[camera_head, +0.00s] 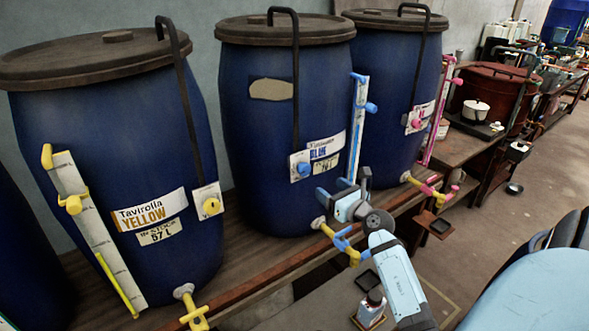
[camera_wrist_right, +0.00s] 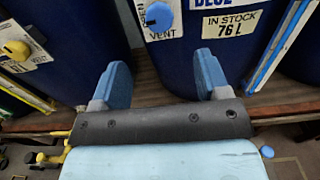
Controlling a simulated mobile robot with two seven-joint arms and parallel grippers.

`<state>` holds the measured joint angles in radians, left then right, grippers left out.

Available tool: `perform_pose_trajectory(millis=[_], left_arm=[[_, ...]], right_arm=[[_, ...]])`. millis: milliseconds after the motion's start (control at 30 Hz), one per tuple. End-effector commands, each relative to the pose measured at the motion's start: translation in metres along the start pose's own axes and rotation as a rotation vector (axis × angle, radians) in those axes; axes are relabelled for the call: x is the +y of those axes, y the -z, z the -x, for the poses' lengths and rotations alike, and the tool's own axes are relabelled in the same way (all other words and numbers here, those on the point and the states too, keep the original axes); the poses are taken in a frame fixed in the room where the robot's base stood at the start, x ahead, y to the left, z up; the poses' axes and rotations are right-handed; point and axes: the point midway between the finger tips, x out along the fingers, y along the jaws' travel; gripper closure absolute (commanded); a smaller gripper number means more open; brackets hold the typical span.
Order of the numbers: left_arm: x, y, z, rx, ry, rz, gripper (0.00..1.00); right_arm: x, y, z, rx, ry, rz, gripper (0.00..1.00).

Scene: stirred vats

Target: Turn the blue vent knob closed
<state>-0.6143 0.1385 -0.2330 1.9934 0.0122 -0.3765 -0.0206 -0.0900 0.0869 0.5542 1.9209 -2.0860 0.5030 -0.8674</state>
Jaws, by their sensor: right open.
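The blue vent knob (camera_head: 303,169) sits on a small white plate on the front of the middle blue vat (camera_head: 262,120), left of the "BLUE" label. It also shows at the top of the right wrist view (camera_wrist_right: 158,17), on its white "VENT" plate. My right gripper (camera_head: 343,187) is open and empty, in front of the vat, below and to the right of the knob. In the right wrist view its two blue fingers (camera_wrist_right: 163,76) stand apart, with the knob beyond them and not touched. My left gripper is not in view.
A yellow vent knob (camera_head: 211,206) is on the left vat and a pink one (camera_head: 417,123) on the right vat. A gauge strip (camera_head: 357,130) stands right of the middle vat. A small bottle (camera_head: 374,297) stands at the bottom.

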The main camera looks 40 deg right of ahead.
Motion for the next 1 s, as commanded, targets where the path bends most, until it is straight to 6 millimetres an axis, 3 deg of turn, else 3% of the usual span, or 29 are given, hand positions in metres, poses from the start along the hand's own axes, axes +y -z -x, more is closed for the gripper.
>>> perform_pose_trajectory(millis=[300, 500, 700, 1000], left_arm=[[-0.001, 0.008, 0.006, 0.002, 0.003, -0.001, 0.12], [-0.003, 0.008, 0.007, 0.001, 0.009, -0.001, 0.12], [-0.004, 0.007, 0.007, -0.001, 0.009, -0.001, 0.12], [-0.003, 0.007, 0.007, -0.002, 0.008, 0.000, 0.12]], right_arm=[[0.001, -0.003, -0.069, -0.002, -0.002, -0.004, 0.31], [0.001, -0.002, -0.102, -0.002, -0.001, -0.004, 0.31], [0.001, -0.001, -0.118, -0.002, -0.001, -0.003, 0.31], [0.001, -0.001, -0.120, -0.002, -0.001, -0.003, 0.31]])
